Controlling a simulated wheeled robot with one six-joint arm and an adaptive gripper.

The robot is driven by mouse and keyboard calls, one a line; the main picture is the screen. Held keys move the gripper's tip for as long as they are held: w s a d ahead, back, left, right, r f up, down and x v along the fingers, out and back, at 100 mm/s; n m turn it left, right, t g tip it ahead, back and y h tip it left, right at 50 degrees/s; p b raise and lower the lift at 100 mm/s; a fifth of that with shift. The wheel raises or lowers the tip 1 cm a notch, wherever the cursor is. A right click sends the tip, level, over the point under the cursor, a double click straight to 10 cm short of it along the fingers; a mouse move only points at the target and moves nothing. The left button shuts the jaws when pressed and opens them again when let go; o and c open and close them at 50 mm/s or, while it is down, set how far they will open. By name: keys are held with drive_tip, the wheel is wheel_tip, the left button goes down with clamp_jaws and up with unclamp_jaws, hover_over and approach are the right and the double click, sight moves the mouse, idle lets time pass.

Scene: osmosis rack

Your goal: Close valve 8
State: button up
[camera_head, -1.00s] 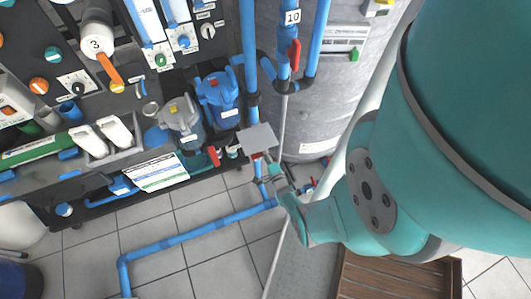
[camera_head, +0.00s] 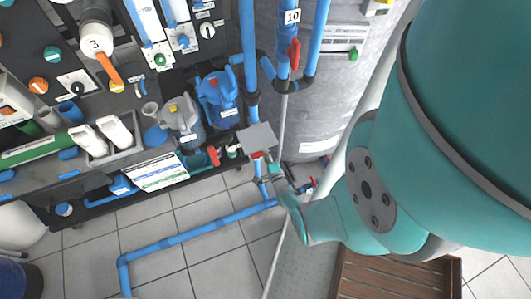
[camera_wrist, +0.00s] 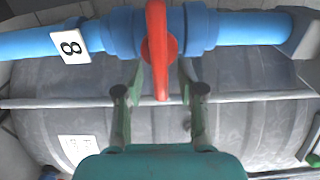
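Valve 8's red lever handle (camera_wrist: 158,50) shows in the wrist view, crossing the blue valve body and pipe (camera_wrist: 232,28) at right angles. A white tag with an 8 (camera_wrist: 70,46) sits on the pipe to the left. My gripper (camera_wrist: 160,70) is open, one green finger on each side of the lever, with a visible gap to it on both sides. In the head view my gripper (camera_head: 272,165) is small beside a red part (camera_head: 257,155) low on the blue pipes. A flat grey plate (camera_head: 257,137) partly covers that spot, so contact cannot be told there.
A large grey tank (camera_head: 335,100) stands behind the pipes. Valve 10's red handle (camera_head: 293,53) is higher up. Pumps (camera_head: 218,92) and a dark control panel (camera_head: 130,70) are to the left. A blue floor pipe (camera_head: 195,232) crosses the tiles; a wooden slatted platform (camera_head: 395,278) is at bottom right.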

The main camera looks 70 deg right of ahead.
drive_tip(key=v, duration=0.7)
drive_tip(key=shift+s, duration=0.2)
drive_tip(key=shift+a, duration=0.15)
drive_tip(key=s+a+r+n+t+y, duration=0.1)
drive_tip(key=a+r+n+y, duration=0.1)
drive_tip(key=a+r+n, duration=0.35)
drive_tip(key=s+a+r+n+t+y, duration=0.1)
drive_tip(key=a+r+n+y, duration=0.15)
drive_tip(key=a, duration=0.65)
drive_tip(key=s+a+r+n+t+y, duration=0.1)
drive_tip(key=a+r+n+y, duration=0.1)
drive_tip(key=a+r+n, duration=0.4)
drive_tip(key=s+a+r+n+y, duration=0.2)
drive_tip(key=a+r+n, duration=0.2)
drive_tip(key=r, duration=0.5)
drive_tip(key=s+a+r+n+y, duration=0.3)
drive_tip(key=a+r+n, duration=0.1)
drive_tip(key=r, duration=0.5)
drive_tip(key=s+a+r+n+y, duration=0.2)
drive_tip(key=a+r+n, duration=0.2)
drive_tip(key=r, duration=0.5)
drive_tip(key=shift+s+r+n, duration=0.2)
drive_tip(key=shift+r+n, duration=0.15)
drive_tip(key=shift+n, duration=0.65)
